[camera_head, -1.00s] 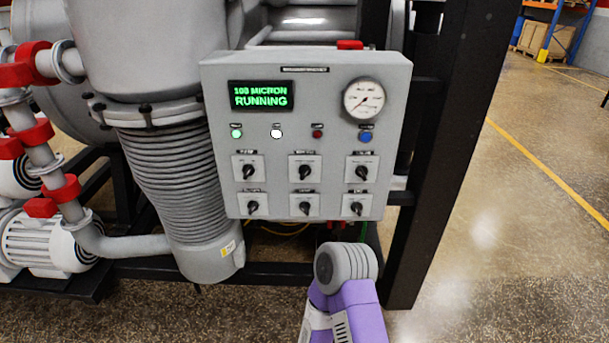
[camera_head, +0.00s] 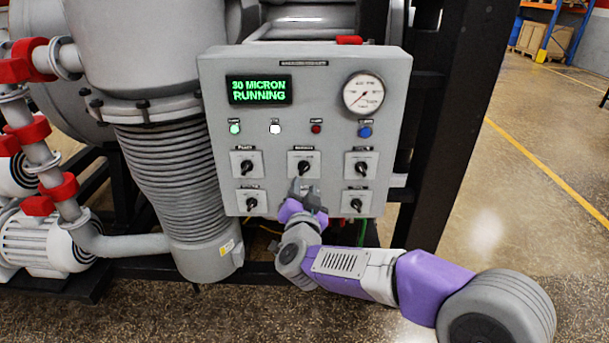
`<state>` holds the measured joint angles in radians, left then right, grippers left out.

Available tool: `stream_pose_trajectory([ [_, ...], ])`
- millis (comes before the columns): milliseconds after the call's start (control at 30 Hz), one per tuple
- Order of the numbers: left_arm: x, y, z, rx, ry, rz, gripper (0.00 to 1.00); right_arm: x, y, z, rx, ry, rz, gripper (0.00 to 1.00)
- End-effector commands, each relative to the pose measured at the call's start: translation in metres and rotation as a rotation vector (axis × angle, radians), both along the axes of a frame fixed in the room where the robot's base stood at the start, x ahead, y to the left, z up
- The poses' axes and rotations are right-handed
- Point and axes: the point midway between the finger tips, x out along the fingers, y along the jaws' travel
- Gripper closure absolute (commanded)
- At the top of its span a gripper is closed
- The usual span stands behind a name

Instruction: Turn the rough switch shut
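The grey control panel (camera_head: 222,135) carries two rows of black rotary switches on white plates. The top row has a left switch (camera_head: 247,167), a middle switch (camera_head: 303,167) and a right switch (camera_head: 361,169). The bottom row shows a left switch (camera_head: 251,204) and a right switch (camera_head: 356,204). The labels are too small to tell surely which is the rough switch. My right gripper (camera_head: 305,190) is in front of the bottom middle switch and hides it, just under the top middle one. Its fingers are small and dark, and contact is unclear. My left gripper is out of view.
The green display (camera_head: 259,90) reads 30 MICRON RUNNING. A round gauge (camera_head: 363,93) and a row of lamps, with a blue button (camera_head: 365,132), sit above the switches. A black post (camera_head: 449,130) stands right of the panel, and a ribbed grey column (camera_head: 172,180) stands left.

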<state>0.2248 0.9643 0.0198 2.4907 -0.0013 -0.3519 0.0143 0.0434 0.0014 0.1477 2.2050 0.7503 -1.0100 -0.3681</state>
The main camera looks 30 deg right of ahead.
Motion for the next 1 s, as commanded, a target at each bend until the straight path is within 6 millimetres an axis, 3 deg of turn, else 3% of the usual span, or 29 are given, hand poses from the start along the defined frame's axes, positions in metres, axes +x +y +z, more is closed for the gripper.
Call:
stream_pose_trajectory([
  [433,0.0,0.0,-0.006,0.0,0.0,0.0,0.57,0.054,-0.033,-0.002,0.0,0.004,0.001,0.63],
  [833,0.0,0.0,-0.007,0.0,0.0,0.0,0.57,0.062,-0.038,-0.002,-0.001,0.004,0.001,0.63],
  [1000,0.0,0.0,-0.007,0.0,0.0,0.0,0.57,0.062,-0.038,-0.002,0.0,0.004,0.002,0.87],
])
